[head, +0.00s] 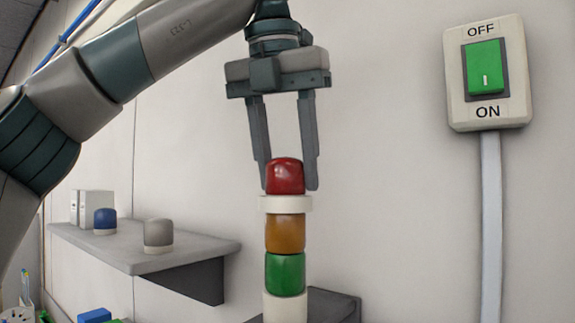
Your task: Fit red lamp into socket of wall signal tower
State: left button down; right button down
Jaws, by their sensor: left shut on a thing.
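The wall signal tower (286,273) stands upright on a dark bracket, with a green section at the bottom, an amber section above it and a white ring (286,203) on top. The red lamp (286,175) is upright at the top of the tower, at the white ring. From this view I cannot tell whether it is fully seated. My left gripper (289,184) points straight down from above, its two fingers on either side of the red lamp, shut on it. My right gripper is not in view.
A grey wall shelf (190,250) at the left carries a blue lamp (104,221), a clear-grey lamp (158,235) and white binders (90,208). A green switch (487,67) marked OFF and ON is on the wall at the right. The wall between tower and switch is clear.

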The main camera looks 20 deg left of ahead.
pick_arm(q)
jog(key=c, duration=0.9)
grip_release()
jog(key=shift+c, duration=0.2)
jog(key=shift+r, duration=0.15)
jog(key=p+v, duration=0.1)
jog(key=v, duration=0.7)
jog(key=shift+s+r+p, duration=0.25)
jog(key=shift+r+p, duration=0.1)
jog(key=shift+v, duration=1.45)
jog(key=shift+w, duration=0.1)
jog(key=shift+f, duration=0.1)
